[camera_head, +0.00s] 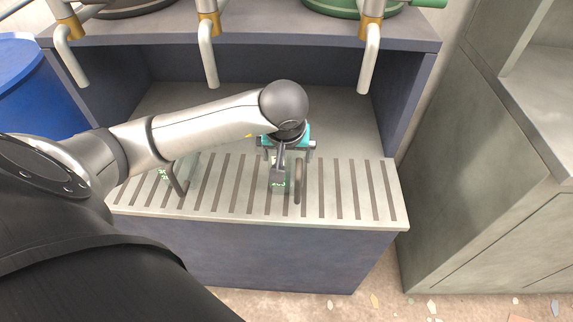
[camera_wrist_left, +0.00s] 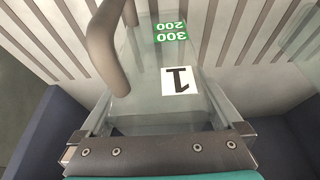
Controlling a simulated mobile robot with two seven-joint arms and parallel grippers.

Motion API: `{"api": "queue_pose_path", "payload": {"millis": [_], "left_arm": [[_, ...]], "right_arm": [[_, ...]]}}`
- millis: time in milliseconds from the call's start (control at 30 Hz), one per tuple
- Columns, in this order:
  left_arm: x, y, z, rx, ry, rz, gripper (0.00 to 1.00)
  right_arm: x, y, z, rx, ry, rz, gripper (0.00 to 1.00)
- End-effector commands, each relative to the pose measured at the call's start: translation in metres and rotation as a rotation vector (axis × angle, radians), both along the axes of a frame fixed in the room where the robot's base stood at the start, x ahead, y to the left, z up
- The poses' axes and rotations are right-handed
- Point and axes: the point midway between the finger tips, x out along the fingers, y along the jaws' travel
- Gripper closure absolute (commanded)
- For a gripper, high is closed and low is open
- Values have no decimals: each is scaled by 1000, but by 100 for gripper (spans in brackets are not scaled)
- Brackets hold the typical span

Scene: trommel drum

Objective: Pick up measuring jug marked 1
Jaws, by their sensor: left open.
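The measuring jug marked 1 (camera_wrist_left: 150,75) is clear, with a black 1 on a white label, green 200 and 300 marks and a brown-grey handle. In the head view this jug (camera_head: 279,183) stands on the slatted ledge, partly hidden by my gripper, with its handle on the right. My left gripper (camera_head: 287,150) is open over the jug. In the left wrist view its fingers (camera_wrist_left: 160,134) are apart, one towards each side of the jug; I cannot tell whether they touch it. My right gripper is not in view.
Another clear jug (camera_head: 165,174) with green marks stands on the slatted ledge (camera_head: 375,205) to the left, under my arm. Bent pipes (camera_head: 367,65) hang from the shelf above. A blue barrel (camera_head: 35,90) is at left and a grey cabinet (camera_head: 490,200) at right. The ledge's right part is clear.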

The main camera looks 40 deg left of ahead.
Motion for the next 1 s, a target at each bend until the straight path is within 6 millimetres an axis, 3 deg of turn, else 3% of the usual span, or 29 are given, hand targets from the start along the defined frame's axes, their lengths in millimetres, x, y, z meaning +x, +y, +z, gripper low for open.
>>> {"api": "queue_pose_path", "payload": {"millis": [300,933,1000], "left_arm": [[0,-1,-1,1,-1,0,0],[0,0,-1,0,0,0,71],[0,0,-1,1,-2,0,71]], "right_arm": [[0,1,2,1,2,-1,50],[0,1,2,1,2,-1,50],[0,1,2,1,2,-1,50]]}}
